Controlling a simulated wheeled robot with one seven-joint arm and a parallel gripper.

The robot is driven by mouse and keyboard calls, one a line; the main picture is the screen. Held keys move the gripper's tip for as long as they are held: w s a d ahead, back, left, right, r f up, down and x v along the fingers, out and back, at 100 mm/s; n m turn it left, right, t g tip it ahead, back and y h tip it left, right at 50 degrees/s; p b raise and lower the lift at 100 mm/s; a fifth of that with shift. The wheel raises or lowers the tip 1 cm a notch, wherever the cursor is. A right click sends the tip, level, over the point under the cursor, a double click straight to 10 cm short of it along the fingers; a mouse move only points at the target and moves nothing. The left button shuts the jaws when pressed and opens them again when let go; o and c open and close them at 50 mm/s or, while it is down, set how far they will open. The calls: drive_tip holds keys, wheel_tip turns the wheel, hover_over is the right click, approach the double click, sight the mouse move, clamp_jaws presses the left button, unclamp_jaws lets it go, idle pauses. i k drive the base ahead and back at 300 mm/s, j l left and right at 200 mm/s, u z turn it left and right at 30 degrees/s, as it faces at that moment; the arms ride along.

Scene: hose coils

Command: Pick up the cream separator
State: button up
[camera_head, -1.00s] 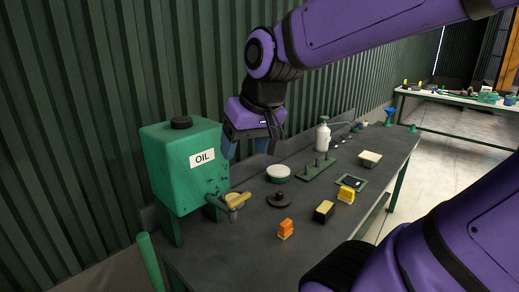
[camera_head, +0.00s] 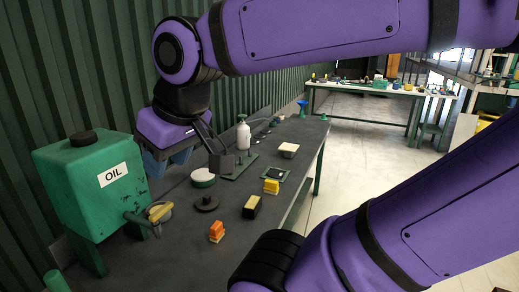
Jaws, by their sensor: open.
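A small cream-coloured block with a wide top (camera_head: 288,150) sits on the dark workbench (camera_head: 285,215) near its right edge. It may be the cream separator, but I cannot tell for certain. My gripper (camera_head: 168,162) is open and hangs over the back left of the bench, beside the oil tank. It is well to the left of the cream block and apart from it. The fingers are partly hidden under the purple hand, and nothing shows between them.
A green oil tank (camera_head: 85,190) stands at left. A white round tin (camera_head: 203,178), black knobbed disc (camera_head: 207,202), orange block (camera_head: 216,231), black-yellow block (camera_head: 252,206), yellow block (camera_head: 271,186) and white bottle (camera_head: 243,135) are on the bench. A corrugated wall (camera_head: 60,70) stands behind.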

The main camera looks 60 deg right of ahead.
sight(292, 148)
drive_tip(key=k+l+z, duration=0.1)
drive_tip(key=k+z, duration=0.15)
drive_tip(key=k, duration=0.4)
drive_tip(key=i+l+z, duration=0.1)
drive_tip(key=z, duration=0.3)
drive_tip(key=l+z, duration=0.1)
drive_tip(key=z, duration=0.25)
drive_tip(key=i+z, duration=0.15)
drive_tip(key=z, duration=0.25)
drive_tip(key=i+z, duration=0.1)
drive_tip(key=z, duration=0.3)
drive_tip(key=i, duration=0.15)
drive_tip(key=i+l+u, duration=0.4)
drive_tip(key=i+l, duration=0.3)
drive_tip(key=i+l+u, duration=0.45)
drive_tip(key=l, duration=0.45)
drive_tip(key=i, duration=0.1)
